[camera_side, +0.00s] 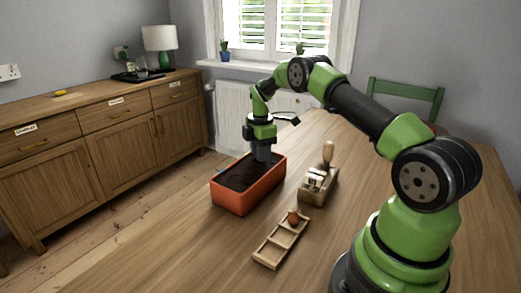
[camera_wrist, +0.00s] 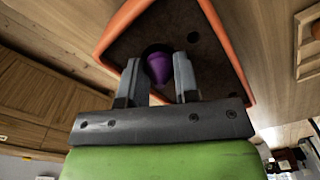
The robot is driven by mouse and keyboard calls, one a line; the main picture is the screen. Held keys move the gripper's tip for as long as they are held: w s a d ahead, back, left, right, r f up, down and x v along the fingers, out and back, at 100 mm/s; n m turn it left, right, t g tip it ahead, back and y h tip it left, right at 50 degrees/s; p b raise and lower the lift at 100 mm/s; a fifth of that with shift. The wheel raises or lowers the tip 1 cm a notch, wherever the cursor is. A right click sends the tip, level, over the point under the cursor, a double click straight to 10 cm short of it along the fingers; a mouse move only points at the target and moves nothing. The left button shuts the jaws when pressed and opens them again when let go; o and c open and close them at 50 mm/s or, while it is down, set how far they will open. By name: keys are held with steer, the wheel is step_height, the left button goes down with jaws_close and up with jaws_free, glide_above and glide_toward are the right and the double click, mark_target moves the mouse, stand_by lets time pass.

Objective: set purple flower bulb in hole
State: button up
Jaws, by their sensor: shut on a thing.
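The purple flower bulb (camera_wrist: 158,68) is between the two fingers of my gripper (camera_wrist: 160,80) in the wrist view. My gripper is shut on it. In the side view my gripper (camera_side: 262,160) points down into the orange planter (camera_side: 238,198), over its dark soil, and the bulb is hidden there. Whether the bulb touches the soil or sits over a hole I cannot tell.
A wooden tray (camera_side: 270,252) with an orange-brown bulb (camera_side: 293,217) in its far compartment lies in front of the planter. A wooden box with tools (camera_side: 318,186) stands right of the planter. A green chair (camera_side: 405,90) is behind the table.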

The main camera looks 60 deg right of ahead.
steer(key=shift+f, duration=0.25)
steer(key=o, duration=1)
steer(key=shift+c, duration=0.2)
steer(key=shift+r, duration=3.55)
